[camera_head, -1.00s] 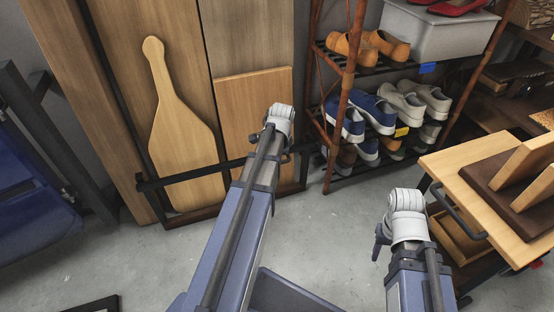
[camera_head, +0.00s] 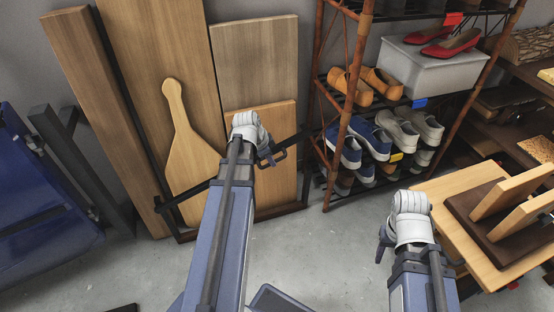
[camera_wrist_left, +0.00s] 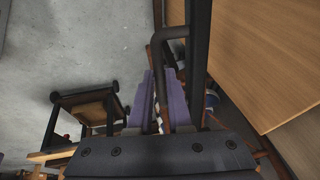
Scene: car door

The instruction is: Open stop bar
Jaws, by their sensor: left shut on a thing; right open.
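The black stop bar (camera_head: 186,195) runs across the front of the wooden boards, tilted with its right end higher. My left arm hides its middle. My left gripper (camera_head: 267,157) is at the bar's right part, partly hidden by its white wrist joint. The left wrist view shows its two purple fingers (camera_wrist_left: 159,76) shut on the bar's black looped handle (camera_wrist_left: 170,34), with the bar (camera_wrist_left: 198,60) beside it. My right gripper (camera_head: 383,243) is open, left of its white joint and away from the bar; its fingertips show poorly.
Tall boards and a paddle-shaped board (camera_head: 187,160) lean on the wall behind the bar. A shoe rack (camera_head: 344,130) stands close to the right. A wooden cart (camera_head: 455,205) is beside my right arm. A blue item (camera_head: 45,190) stands left. The floor (camera_head: 310,245) between is clear.

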